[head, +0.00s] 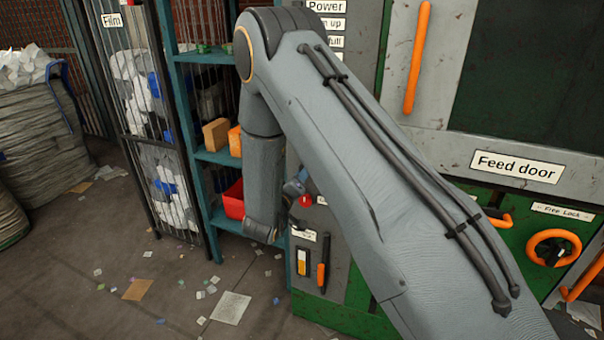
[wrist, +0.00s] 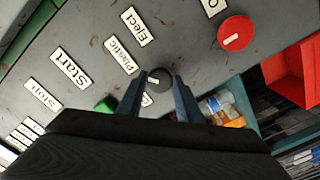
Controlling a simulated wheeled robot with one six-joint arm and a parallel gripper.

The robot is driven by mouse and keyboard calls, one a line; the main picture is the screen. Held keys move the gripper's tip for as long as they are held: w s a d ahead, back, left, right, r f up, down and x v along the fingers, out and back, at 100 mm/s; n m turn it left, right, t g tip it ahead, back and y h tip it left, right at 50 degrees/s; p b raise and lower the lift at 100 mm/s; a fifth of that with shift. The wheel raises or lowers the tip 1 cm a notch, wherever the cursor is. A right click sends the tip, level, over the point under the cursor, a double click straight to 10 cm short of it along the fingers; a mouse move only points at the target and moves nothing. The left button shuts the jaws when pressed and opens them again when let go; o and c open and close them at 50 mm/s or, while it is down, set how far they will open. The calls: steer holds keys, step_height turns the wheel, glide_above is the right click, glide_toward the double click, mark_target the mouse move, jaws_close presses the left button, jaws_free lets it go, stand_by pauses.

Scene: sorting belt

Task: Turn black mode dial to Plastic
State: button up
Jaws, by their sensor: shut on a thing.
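The black mode dial (wrist: 158,80) shows in the wrist view on the grey panel, between the tips of my gripper (wrist: 159,84). My gripper is shut on the dial, one finger on each side. A short white mark on the dial lies toward the picture's left. A further label beside the left finger is mostly hidden. I cannot tell exactly which label the mark meets. In the head view my arm hides the dial.
A red knob (wrist: 235,33) is up and right of the dial. A green button (wrist: 106,104) sits by the left finger, near the Start label (wrist: 69,68). A red bin (head: 233,199) stands on the teal shelf (head: 222,157). An orange-handled lever (head: 321,275) is lower on the machine.

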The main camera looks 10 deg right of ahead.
steer(key=shift+a+r, duration=0.1)
stand_by(0.3)
steer(key=shift+w, duration=0.1)
steer(key=o, duration=1)
steer(key=shift+o, duration=0.2)
steer(key=b+v, duration=0.1)
steer(key=v, duration=0.6)
steer(key=shift+s+a+b, duration=0.2)
steer(key=shift+s+b, duration=0.15)
steer(key=shift+b, duration=0.05)
